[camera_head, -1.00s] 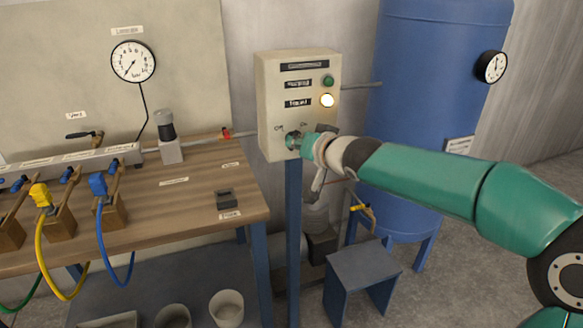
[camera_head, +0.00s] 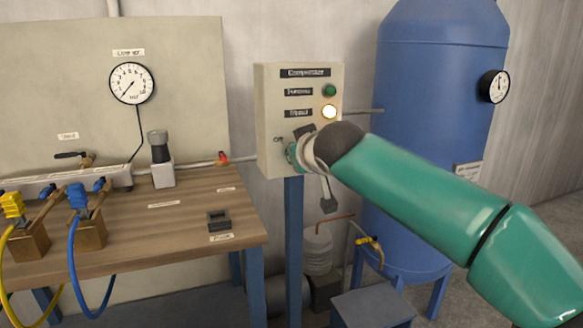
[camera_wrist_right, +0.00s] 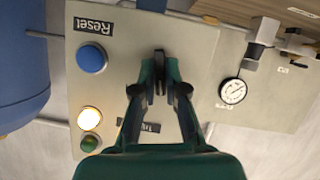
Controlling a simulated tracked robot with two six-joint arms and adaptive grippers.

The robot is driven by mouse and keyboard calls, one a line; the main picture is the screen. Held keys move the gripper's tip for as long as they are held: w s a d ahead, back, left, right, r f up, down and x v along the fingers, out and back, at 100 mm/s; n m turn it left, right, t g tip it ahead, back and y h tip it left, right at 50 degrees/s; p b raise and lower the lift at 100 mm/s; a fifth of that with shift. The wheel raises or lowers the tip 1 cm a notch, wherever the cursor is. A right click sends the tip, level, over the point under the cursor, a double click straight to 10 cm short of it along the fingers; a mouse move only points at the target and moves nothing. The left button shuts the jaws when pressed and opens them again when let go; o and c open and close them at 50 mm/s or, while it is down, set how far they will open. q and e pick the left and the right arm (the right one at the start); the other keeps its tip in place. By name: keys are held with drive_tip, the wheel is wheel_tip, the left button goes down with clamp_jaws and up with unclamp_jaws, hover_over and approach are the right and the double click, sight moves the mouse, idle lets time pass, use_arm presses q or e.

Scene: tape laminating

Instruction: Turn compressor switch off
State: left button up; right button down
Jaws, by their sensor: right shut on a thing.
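The compressor control box (camera_head: 263,105) is a cream panel on a blue post, with a round green lamp (camera_head: 330,90) and a bright, lit lamp (camera_head: 329,112). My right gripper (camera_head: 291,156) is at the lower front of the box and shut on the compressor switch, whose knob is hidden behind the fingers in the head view. In the right wrist view, the fingertips of my right gripper (camera_wrist_right: 160,84) meet against the panel face, and the switch's position cannot be read. My left gripper is not in view.
A blue button (camera_wrist_right: 91,59) labelled Reset is beside the fingers. A blue tank (camera_head: 435,130) with a gauge (camera_head: 494,86) stands right of the box. A wooden bench (camera_head: 130,235) with clamps and hoses is at left. A low dark stool (camera_head: 372,307) stands below my arm.

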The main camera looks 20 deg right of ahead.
drive_tip(key=shift+a+n+t+h+b, duration=0.2)
drive_tip(key=shift+n+t+h+b, duration=0.2)
drive_tip(key=shift+n+h+b, duration=1.45)
drive_tip(key=shift+n+y, duration=0.45)
drive_tip(key=c, duration=1.2)
unclamp_jaws()
drive_tip(key=shift+f, duration=0.1)
drive_tip(key=v, duration=1.2)
drive_tip(key=shift+f, duration=0.1)
